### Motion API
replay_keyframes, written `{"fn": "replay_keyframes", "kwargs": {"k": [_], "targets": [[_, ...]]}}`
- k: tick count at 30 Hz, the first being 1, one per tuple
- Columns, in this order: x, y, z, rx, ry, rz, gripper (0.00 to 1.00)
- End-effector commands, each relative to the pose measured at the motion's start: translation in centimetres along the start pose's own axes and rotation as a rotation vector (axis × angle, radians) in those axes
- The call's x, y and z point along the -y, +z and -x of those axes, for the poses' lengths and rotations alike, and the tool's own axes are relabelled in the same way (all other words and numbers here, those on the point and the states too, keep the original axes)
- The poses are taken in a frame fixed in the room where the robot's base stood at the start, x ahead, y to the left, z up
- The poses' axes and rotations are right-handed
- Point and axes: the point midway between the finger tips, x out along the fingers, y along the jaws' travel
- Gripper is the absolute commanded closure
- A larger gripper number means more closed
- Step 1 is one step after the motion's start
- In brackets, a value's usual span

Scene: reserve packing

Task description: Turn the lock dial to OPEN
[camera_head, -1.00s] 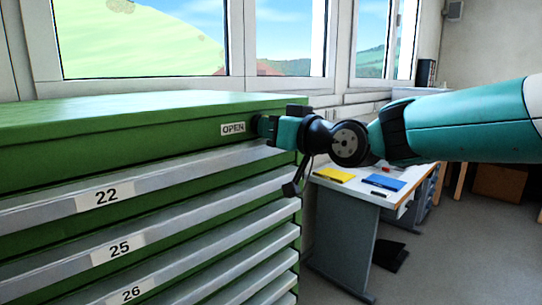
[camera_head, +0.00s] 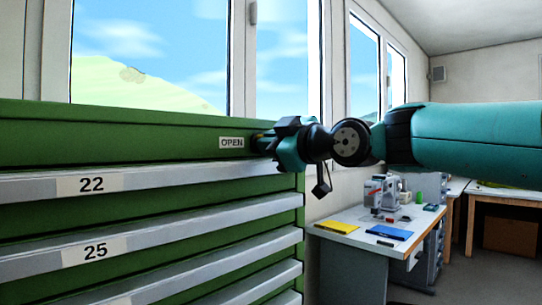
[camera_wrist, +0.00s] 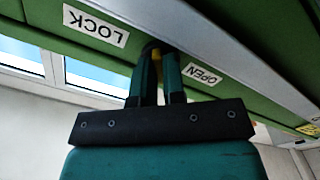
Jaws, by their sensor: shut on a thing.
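The lock dial sits on the green top band of the drawer cabinet (camera_head: 100,140). Only a small yellow part of the dial (camera_wrist: 155,52) shows between my fingers in the wrist view; the rest is hidden. My gripper (camera_head: 262,143) is shut on the dial, and its fingers (camera_wrist: 158,65) show in the wrist view. The white OPEN label (camera_head: 231,142) is just left of my gripper in the head view. In the wrist view, the OPEN label (camera_wrist: 202,73) is right of the fingers and the LOCK label (camera_wrist: 95,25) is to the left. The dial's pointing direction cannot be made out.
Grey-edged drawers numbered 22 (camera_head: 91,184) and 25 (camera_head: 95,251) lie below the dial. A desk (camera_head: 345,236) with a yellow folder (camera_head: 337,227), a blue folder (camera_head: 390,232) and a microscope-like device (camera_head: 380,192) stands right. Windows are behind.

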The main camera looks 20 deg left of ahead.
Motion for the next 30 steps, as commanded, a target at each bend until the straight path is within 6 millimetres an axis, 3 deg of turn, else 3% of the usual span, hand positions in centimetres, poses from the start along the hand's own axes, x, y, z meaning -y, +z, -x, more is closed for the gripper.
{"fn": "replay_keyframes", "kwargs": {"k": [23,24,25,30], "targets": [[0.08,-0.02,-0.03,-0.001,-0.003,0.101,1.00],[0.08,-0.03,-0.03,-0.001,-0.003,0.101,0.83],[0.08,-0.03,-0.03,-0.001,-0.003,0.100,0.79],[0.04,-0.01,-0.02,0.000,-0.002,0.099,0.79]]}}
